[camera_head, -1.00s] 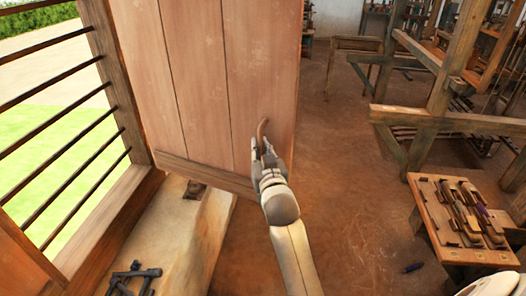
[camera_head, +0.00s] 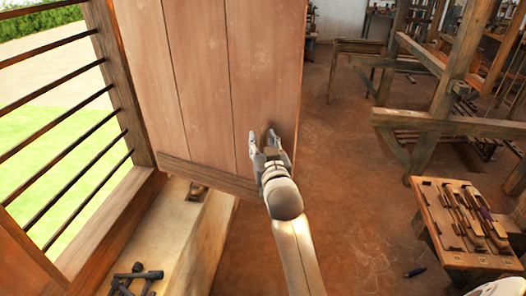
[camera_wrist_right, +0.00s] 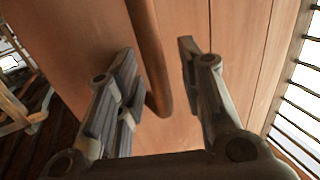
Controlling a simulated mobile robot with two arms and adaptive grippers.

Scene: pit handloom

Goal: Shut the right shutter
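The right shutter (camera_head: 215,80) is a tall wooden board panel, standing swung out from the barred window on its left edge. Its curved wooden handle (camera_wrist_right: 150,60) shows in the right wrist view, between the two fingers, closer to the left one. In the head view the handle is mostly hidden by the gripper. My right gripper (camera_head: 265,142) is at the shutter's lower right part; in the right wrist view (camera_wrist_right: 163,95) its fingers are spread apart, with a gap between the handle and the right finger.
The barred window (camera_head: 70,120) opens left of the shutter, above a pale ledge (camera_head: 190,240) with dark metal pieces (camera_head: 135,278) on it. A small table (camera_head: 470,258) with tools stands at right, and wooden loom frames (camera_head: 445,120) behind.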

